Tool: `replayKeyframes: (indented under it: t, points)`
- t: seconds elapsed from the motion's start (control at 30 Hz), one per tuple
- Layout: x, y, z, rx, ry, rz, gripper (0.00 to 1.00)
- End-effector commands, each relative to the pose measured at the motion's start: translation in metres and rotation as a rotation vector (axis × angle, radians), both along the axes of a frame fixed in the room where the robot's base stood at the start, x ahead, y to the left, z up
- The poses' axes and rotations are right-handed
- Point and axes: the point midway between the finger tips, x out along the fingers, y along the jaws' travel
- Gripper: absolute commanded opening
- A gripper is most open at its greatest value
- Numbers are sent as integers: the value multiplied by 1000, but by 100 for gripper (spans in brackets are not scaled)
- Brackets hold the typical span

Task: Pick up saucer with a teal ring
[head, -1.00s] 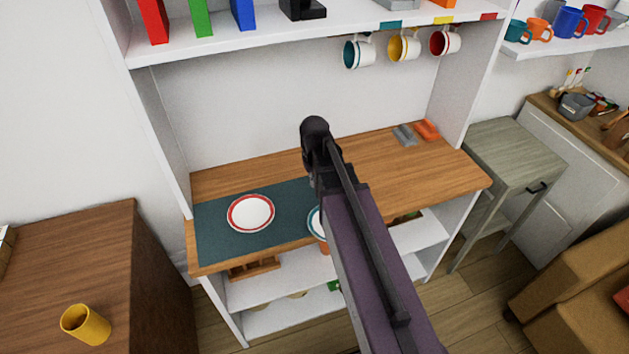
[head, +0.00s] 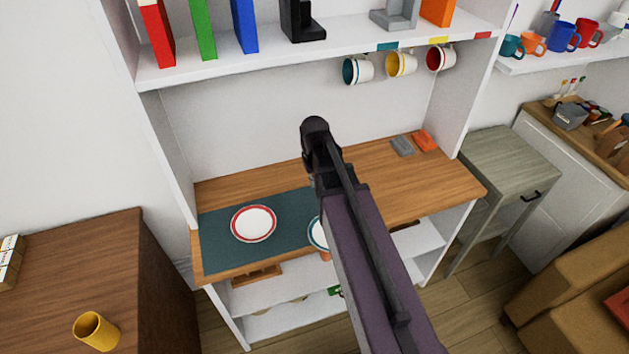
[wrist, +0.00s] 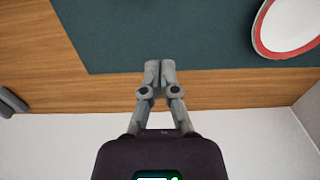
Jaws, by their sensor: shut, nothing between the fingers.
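The saucer with a teal ring (head: 316,234) lies at the right end of a dark teal mat (head: 222,246) on the wooden counter. My arm hides most of it in the head view, and it does not show in the wrist view. A saucer with a red ring (head: 254,223) lies on the mat to its left; part of it shows at the upper right of the wrist view (wrist: 285,27). My gripper (wrist: 160,66) is shut and empty, over the mat's edge in the wrist view. In the head view its fingers are hidden behind my arm.
Three mugs (head: 401,64) hang under the shelf (head: 270,57) above the counter. Small grey (head: 402,146) and orange (head: 424,140) items lie at the counter's back right. White side panels bound the counter (head: 405,178). A yellow cup (head: 96,331) stands on the left cabinet.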

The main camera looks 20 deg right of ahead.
Motion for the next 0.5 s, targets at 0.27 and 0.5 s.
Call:
replayKeyframes:
  t: [0.27,0.5]
  points:
    - [-7,3,0,0,0,-1,45]
    - [-58,26,0,0,0,-18,46]
